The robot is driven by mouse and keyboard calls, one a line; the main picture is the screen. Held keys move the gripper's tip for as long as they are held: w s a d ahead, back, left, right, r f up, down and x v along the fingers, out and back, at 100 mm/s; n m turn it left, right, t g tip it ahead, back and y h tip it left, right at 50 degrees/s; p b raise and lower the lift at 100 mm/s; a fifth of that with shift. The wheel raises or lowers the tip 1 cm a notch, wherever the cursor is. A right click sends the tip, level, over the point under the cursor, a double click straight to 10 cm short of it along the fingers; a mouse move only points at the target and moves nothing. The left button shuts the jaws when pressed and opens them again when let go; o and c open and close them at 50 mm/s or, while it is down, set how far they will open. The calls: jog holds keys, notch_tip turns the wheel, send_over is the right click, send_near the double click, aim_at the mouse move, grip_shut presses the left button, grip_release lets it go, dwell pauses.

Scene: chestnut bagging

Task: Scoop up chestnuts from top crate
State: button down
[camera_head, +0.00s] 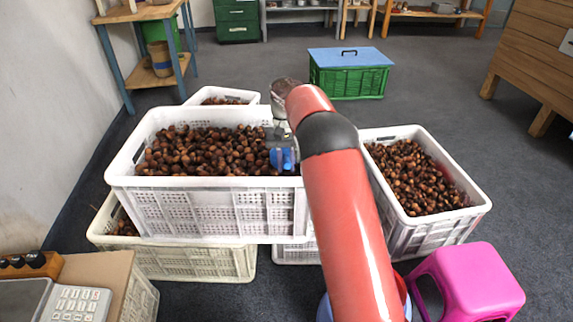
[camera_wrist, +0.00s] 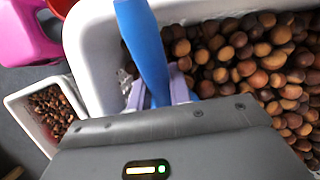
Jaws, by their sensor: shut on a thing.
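The top crate (camera_head: 215,183) is white and sits raised on other crates left of centre in the head view. Brown chestnuts (camera_head: 195,152) fill it, and they also show at the right of the wrist view (camera_wrist: 255,60). My gripper (camera_head: 279,140) is over the crate's right end. It is shut on a blue tool (camera_head: 283,158), apparently the scoop, whose long blue part shows between the fingers in the wrist view (camera_wrist: 142,38). The tool's far end is out of sight, so I cannot tell whether it holds chestnuts or touches them.
A second crate of chestnuts (camera_head: 398,216) stands lower at the right, and a smaller one (camera_head: 192,100) behind. A pink stool (camera_head: 468,280) stands at front right. A green crate with a blue lid (camera_head: 349,58) is at the back. A keypad device (camera_head: 80,302) is at front left.

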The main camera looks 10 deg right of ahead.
jog(key=w+f+t+b, duration=0.2)
jog(key=w, duration=0.1)
jog(key=w+f+b, duration=0.1)
jog(key=w+b, duration=0.1)
jog(key=shift+d+t, duration=0.15)
jog(key=shift+t, duration=0.25)
jog(key=shift+b, duration=0.35)
jog(key=t+b, duration=0.1)
jog(key=b, duration=0.1)
jog(key=r+t+b, duration=0.1)
jog(key=b, duration=0.1)
jog(key=shift+s+b, duration=0.35)
jog(key=shift+t, duration=0.7)
jog(key=shift+p+v, duration=0.75)
jog(key=shift+v, duration=3.2)
jog(key=shift+w, duration=0.1)
